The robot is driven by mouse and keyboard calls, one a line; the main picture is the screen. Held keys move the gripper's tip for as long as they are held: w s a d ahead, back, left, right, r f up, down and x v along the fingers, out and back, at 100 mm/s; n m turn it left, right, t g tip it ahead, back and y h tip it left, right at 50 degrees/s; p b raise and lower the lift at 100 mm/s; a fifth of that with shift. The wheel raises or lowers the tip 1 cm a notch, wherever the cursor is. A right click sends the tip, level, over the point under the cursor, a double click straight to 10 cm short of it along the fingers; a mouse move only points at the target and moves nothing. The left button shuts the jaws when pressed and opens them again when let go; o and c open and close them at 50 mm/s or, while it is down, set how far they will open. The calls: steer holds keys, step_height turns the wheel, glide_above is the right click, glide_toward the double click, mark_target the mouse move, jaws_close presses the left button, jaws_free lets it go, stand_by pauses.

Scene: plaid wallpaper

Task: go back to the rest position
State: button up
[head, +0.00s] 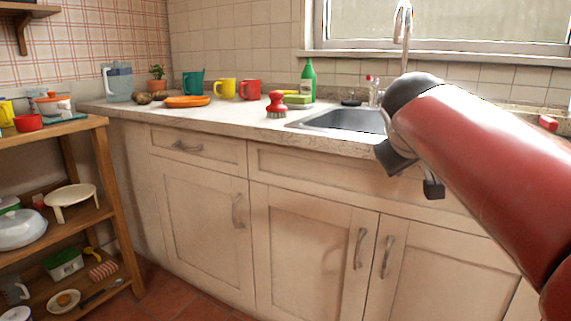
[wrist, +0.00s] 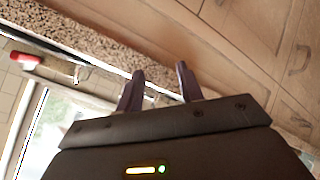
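My arm, red with a dark wrist, reaches in from the right of the head view. My gripper (head: 413,176) is in front of the counter's front edge, to the right of the sink. In the wrist view my gripper (wrist: 160,69) shows two dark fingers standing apart with nothing between them. It is open and empty. The counter edge passes just beyond the fingertips in that view. Part of the counter is hidden behind my arm in the head view.
The sink (head: 345,121) and faucet (head: 403,30) are behind my wrist. A wooden shelf (head: 112,180) stands left. Floor shows at lower left.

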steer(key=s+a+f+m+g+y+p, duration=0.1)
steer(key=s+a+f+g+y, duration=0.1)
steer(key=s+f, duration=0.9)
steer(key=s+a+f+m+g+y+p, duration=0.1)
steer(key=s+a+f, duration=0.4)
steer(key=s+f, duration=0.6)
steer(key=shift+s+a+m+g+y, duration=0.2)
steer(key=shift+s+m+g+y, duration=0.25)
steer(key=shift+y, duration=0.55)
steer(key=shift+w+f, duration=0.1)
